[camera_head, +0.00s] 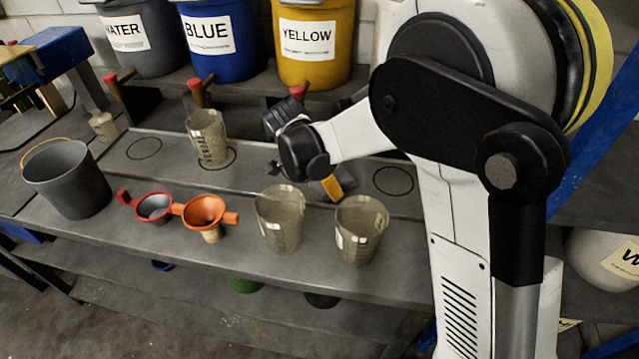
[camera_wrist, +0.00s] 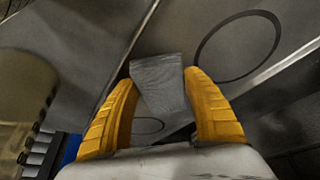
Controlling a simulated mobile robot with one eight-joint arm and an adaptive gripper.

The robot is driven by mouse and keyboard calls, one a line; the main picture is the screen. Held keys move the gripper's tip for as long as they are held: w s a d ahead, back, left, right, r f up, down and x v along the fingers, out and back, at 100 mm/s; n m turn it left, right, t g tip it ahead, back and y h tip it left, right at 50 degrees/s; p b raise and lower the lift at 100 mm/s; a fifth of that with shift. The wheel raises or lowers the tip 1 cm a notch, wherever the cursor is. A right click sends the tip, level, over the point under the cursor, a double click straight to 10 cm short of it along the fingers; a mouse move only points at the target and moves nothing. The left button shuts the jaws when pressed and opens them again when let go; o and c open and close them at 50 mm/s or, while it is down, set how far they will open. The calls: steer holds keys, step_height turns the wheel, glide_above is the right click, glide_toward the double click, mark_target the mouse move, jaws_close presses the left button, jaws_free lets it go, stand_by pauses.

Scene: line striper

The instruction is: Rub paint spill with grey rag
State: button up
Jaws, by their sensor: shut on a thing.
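My gripper (camera_wrist: 160,78) has its two yellow fingers around the grey rag (camera_wrist: 156,90) in the wrist view, and the rag sticks out between the fingertips. In the head view, my gripper (camera_head: 331,187) is low over the grey bench, behind the two front cups, and mostly hidden by my wrist and arm. Whether the rag touches the bench top is not clear. I cannot make out a paint spill in either view; part of the bench is hidden behind my arm.
Clear measuring cups (camera_head: 281,218), (camera_head: 361,228) stand at the bench front, and another cup (camera_head: 208,138) stands farther back. A red-rimmed funnel (camera_head: 154,207), an orange funnel (camera_head: 204,212) and a grey bucket (camera_head: 66,178) are left. Water, blue and yellow paint tubs (camera_head: 316,44) line the back.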

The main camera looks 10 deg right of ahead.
mark_target(362, 194)
steer(key=shift+s+d+f, duration=0.1)
steer(key=shift+s+d, duration=0.15)
steer(key=shift+d, duration=0.5)
steer(key=shift+s+d+r, duration=0.1)
steer(key=shift+s+d, duration=0.1)
steer(key=shift+d, duration=0.5)
steer(key=shift+s+d+f, duration=0.1)
steer(key=shift+s+d, duration=0.15)
steer(key=shift+d, duration=0.5)
steer(key=shift+s+d, duration=0.3)
steer(key=shift+d, duration=0.6)
steer(key=shift+s+d, duration=0.25)
steer(key=shift+d, duration=0.65)
steer(key=shift+r+p, duration=1.95)
steer(key=shift+r, duration=1.2)
steer(key=shift+a, duration=0.1)
steer(key=shift+r+p, duration=1.1)
steer(key=shift+r, duration=0.4)
